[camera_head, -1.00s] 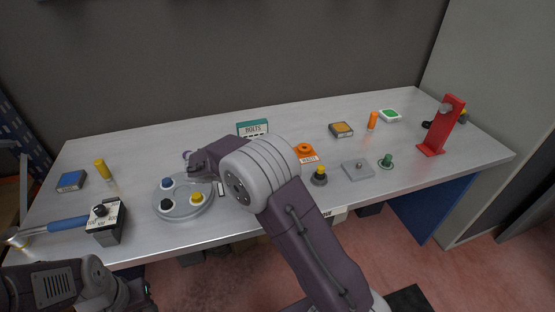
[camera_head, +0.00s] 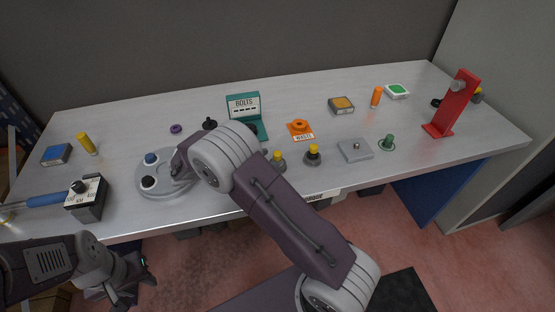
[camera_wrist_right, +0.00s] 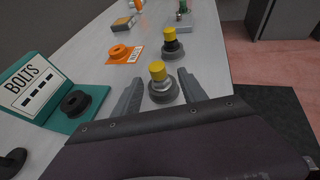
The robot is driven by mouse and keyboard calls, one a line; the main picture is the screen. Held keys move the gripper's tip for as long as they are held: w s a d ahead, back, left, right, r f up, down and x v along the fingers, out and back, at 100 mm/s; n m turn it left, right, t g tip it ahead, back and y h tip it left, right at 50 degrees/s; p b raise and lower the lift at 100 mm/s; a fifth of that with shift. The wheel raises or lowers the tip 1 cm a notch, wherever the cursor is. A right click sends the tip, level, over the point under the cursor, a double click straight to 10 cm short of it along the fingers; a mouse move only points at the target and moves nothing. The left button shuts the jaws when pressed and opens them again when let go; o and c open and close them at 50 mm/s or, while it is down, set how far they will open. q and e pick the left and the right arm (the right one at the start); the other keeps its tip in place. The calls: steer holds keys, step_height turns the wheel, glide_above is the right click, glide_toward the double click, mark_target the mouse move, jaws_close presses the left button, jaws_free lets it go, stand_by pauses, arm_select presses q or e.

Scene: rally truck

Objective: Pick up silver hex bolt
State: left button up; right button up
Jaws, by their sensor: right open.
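A small silver piece (camera_head: 357,146) stands on a flat grey plate (camera_head: 345,153) at the right middle of the bench in the head view. Another silver piece (camera_head: 460,87) is on the red stand (camera_head: 452,112). I cannot tell which is the hex bolt. My right gripper (camera_wrist_right: 160,88) is open in the right wrist view, its fingers either side of a yellow-topped grey piece (camera_wrist_right: 163,92) and apparently not closed on it. My left gripper (camera_head: 125,285) is low at the left, off the bench's front edge.
The green BOLTS holder (camera_head: 244,103), orange washer tag (camera_head: 299,129) and another yellow-topped piece (camera_head: 313,155) are near my right gripper. A round grey tray (camera_head: 165,189) with knobs is at left, beside a dial box (camera_head: 87,198).

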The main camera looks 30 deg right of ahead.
mark_target(274, 157)
steer(key=x, duration=0.5)
steer(key=shift+w+d, duration=0.15)
steer(key=shift+w, duration=0.05)
steer(key=shift+c, duration=0.3)
jaws_close()
steer(key=shift+r, duration=0.1)
